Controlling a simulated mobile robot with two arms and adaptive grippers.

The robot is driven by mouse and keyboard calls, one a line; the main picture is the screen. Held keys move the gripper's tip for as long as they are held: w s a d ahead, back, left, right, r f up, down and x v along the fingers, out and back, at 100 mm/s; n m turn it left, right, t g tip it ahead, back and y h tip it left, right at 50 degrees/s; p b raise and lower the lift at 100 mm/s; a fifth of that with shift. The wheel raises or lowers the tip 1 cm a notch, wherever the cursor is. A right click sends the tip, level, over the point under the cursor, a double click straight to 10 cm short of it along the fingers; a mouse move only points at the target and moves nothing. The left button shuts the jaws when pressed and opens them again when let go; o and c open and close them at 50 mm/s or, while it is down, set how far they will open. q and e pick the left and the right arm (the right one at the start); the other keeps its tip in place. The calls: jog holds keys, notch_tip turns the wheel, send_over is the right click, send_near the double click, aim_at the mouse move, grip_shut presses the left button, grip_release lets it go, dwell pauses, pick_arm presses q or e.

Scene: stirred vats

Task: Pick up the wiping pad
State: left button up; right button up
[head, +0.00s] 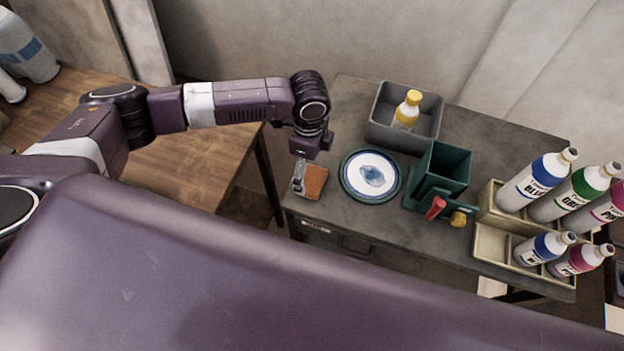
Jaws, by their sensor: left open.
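The wiping pad (315,183) is a small flat orange-brown block. It lies near the front left corner of the dark metal table (352,219). My left gripper (299,184) points down at the pad's left side, with its fingers open. The fingers cover the pad's left end, and I cannot tell whether they touch it. My right gripper does not show.
A white plate with a blue stain (357,186) lies just right of the pad. A wooden table (180,165) stands left.

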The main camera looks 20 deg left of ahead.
aim_at(312, 179)
pick_arm(q)
jog(key=f, duration=0.3)
jog(key=f+p, duration=0.1)
jog(key=f, duration=0.1)
jog(key=shift+s+d, duration=0.1)
jog(key=shift+d, duration=0.3)
jog(key=shift+c, duration=0.4)
jog(key=c, duration=1.1)
